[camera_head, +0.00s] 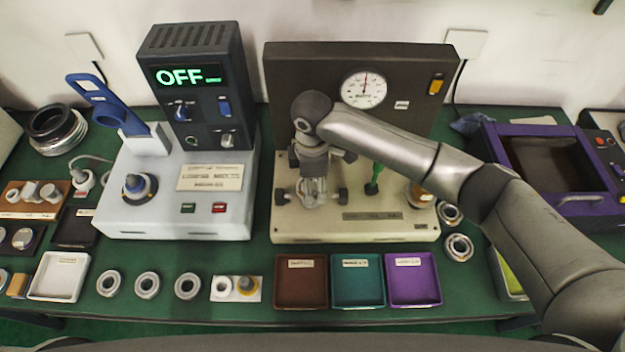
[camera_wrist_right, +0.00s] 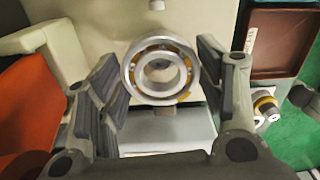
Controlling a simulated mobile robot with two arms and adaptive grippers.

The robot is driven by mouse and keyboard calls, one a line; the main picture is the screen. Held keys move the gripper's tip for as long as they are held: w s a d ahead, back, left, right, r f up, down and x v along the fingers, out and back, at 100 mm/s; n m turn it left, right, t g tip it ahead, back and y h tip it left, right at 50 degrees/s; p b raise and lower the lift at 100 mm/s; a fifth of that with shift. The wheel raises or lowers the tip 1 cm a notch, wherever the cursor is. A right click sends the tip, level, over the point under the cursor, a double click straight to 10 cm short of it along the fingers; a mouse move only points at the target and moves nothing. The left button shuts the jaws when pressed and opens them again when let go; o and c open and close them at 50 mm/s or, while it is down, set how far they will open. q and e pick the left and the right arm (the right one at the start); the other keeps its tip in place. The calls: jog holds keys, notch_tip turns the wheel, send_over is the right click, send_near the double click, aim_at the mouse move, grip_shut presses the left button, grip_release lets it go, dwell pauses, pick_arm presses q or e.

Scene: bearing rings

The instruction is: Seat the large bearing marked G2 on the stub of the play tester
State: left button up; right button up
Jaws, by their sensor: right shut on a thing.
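My right gripper (camera_head: 313,190) is over the left part of the play tester (camera_head: 290,222), the beige base with a dark back panel and a round dial. In the wrist view the right gripper (camera_wrist_right: 165,85) is shut on a large bearing (camera_wrist_right: 160,92), a steel ring with a brownish cage. The ring's open face is toward the wrist camera, with a finger at each side. No G2 mark is readable on it. The tester's stub cannot be made out in the head view, where the gripper covers that area. My left gripper is not in view.
Brown (camera_head: 301,301), teal (camera_head: 357,302) and purple (camera_head: 413,301) trays stand in front of the tester. Loose bearings lie right of it (camera_head: 458,247) and at front left (camera_head: 146,285). A heater-like unit (camera_head: 200,225) reading OFF stands left. A purple box (camera_head: 590,207) is at right.

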jog(key=shift+f+b, duration=0.7)
jog(key=shift+f, duration=1.2)
jog(key=o, duration=1.4)
jog(key=shift+c, duration=0.2)
